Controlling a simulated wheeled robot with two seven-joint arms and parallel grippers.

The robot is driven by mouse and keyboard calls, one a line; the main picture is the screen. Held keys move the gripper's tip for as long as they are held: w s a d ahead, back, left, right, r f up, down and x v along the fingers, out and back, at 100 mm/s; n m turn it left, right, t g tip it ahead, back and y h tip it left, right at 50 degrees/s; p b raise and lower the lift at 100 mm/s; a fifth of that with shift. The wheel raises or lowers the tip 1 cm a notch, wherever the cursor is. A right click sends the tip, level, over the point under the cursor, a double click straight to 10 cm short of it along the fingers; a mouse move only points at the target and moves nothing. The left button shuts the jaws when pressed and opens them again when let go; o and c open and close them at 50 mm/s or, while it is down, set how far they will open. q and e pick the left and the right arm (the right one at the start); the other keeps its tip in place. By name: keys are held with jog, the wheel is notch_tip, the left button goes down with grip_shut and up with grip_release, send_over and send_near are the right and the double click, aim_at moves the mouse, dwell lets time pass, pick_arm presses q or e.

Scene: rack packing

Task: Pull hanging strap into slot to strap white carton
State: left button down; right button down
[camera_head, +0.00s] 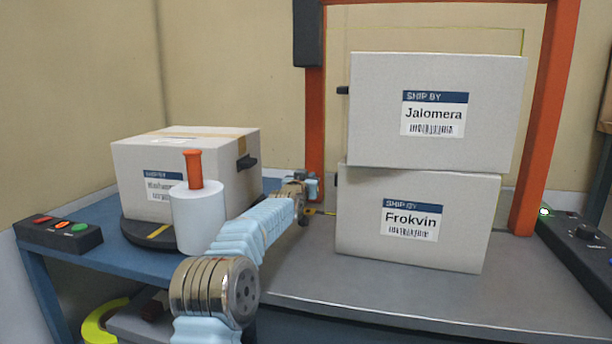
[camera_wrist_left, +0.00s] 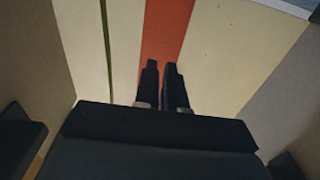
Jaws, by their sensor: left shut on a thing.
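Two white cartons are stacked on the grey bench, the "Jalomera" carton (camera_head: 375,135) on top of the "Frokvin" carton (camera_head: 360,235). They stand inside an orange strapping frame (camera_head: 532,160). A thin yellow-green strap (camera_head: 523,42) runs along the inside of the frame; a green strip (camera_wrist_left: 106,45) also shows in the left wrist view. My left gripper (camera_head: 313,188) is beside the frame's left post, left of the cartons. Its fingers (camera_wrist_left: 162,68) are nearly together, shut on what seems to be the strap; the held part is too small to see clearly. The slot cannot be made out.
A third carton (camera_head: 215,150) stands on a dark turntable (camera_head: 135,232) on the blue table, with a white roll with an orange handle (camera_head: 198,222) in front. A button box (camera_head: 60,234) is at left, a control panel (camera_head: 580,245) at right. The bench's front is clear.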

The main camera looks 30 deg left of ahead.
pick_arm(q)
jog(key=c, duration=1.3)
grip_release()
jog(key=b+v, duration=0.1)
jog(key=v, duration=1.3)
jog(key=shift+f, duration=0.1)
